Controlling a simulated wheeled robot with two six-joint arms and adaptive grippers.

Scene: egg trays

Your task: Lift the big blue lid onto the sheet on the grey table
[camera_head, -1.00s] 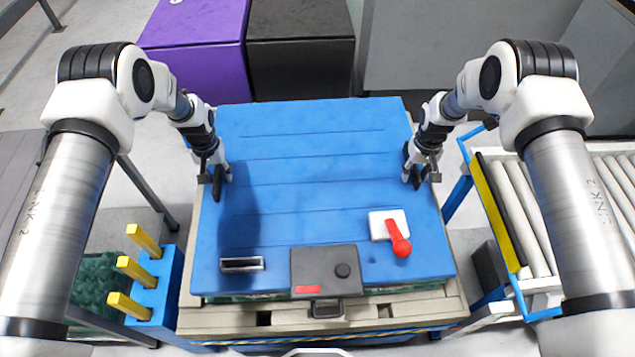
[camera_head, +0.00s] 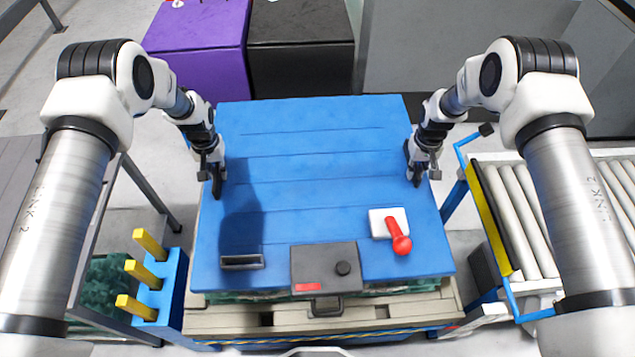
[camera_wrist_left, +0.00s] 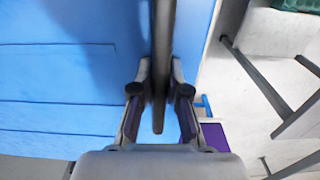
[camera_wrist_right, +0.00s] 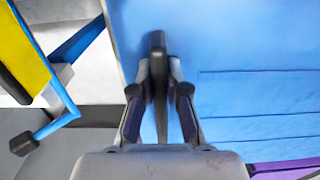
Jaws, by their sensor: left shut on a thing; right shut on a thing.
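The big blue lid (camera_head: 310,190) fills the middle of the head view, roughly level, above a beige crate (camera_head: 290,323) with dark green stuff showing under the lid's front edge. My left gripper (camera_head: 217,183) is shut on a dark upright handle (camera_wrist_left: 162,60) at the lid's left edge. My right gripper (camera_head: 416,176) is shut on a matching dark handle (camera_wrist_right: 158,75) at the right edge. A grey surface, seemingly the grey table (camera_head: 28,180), lies at the far left, partly behind my arm. I cannot make out a sheet on it.
A blue stand with yellow pegs (camera_head: 172,290) is close to the lid's front left. A roller conveyor (camera_head: 525,215) with a yellow rail stands at the right. Purple (camera_head: 197,45) and black (camera_head: 300,45) boxes stand behind. A red-handled switch (camera_head: 398,240) sits on the lid.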

